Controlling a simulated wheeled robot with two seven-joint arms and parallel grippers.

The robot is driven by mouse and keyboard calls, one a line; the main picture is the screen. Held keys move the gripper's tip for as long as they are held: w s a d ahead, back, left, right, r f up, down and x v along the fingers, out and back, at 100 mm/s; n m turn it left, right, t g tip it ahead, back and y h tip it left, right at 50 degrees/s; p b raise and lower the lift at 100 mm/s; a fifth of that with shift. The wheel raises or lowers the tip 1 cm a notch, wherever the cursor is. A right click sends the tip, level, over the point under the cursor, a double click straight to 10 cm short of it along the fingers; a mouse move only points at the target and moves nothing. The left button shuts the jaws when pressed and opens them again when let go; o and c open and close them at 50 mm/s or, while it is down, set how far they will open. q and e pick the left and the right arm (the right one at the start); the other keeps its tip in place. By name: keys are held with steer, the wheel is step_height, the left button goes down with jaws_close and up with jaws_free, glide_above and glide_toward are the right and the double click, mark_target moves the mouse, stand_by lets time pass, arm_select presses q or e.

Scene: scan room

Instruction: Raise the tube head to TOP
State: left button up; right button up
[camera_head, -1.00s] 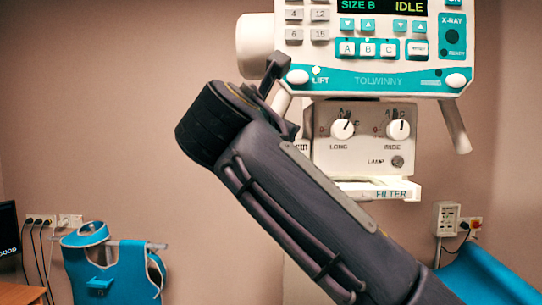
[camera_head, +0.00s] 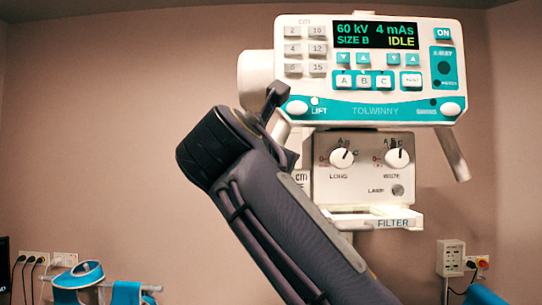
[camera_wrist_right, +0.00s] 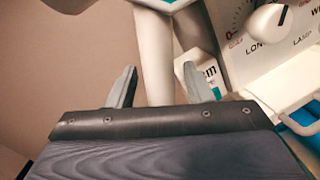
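The white tube head (camera_head: 370,112) has a teal-trimmed panel reading 60 kV, 4 mAs, SIZE B and IDLE. LIFT is printed at its lower left, by a small button (camera_head: 315,101). A pale left handle (camera_head: 281,131) slopes down from that corner, and a matching right handle (camera_head: 452,155) hangs opposite. My right gripper (camera_head: 281,124) has its fingers on either side of the left handle. My left gripper is out of view.
Below the panel is the collimator box (camera_head: 365,168) with two knobs and a FILTER tray (camera_head: 392,223). Wall sockets (camera_head: 48,259), a blue apron (camera_head: 80,277) and a wall switch box (camera_head: 451,257) are lower down. The wall above and left is clear.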

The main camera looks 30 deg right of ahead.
steer(key=b+v, duration=0.1)
steer(key=v, duration=0.7)
steer(key=shift+d, duration=0.1)
stand_by(0.4)
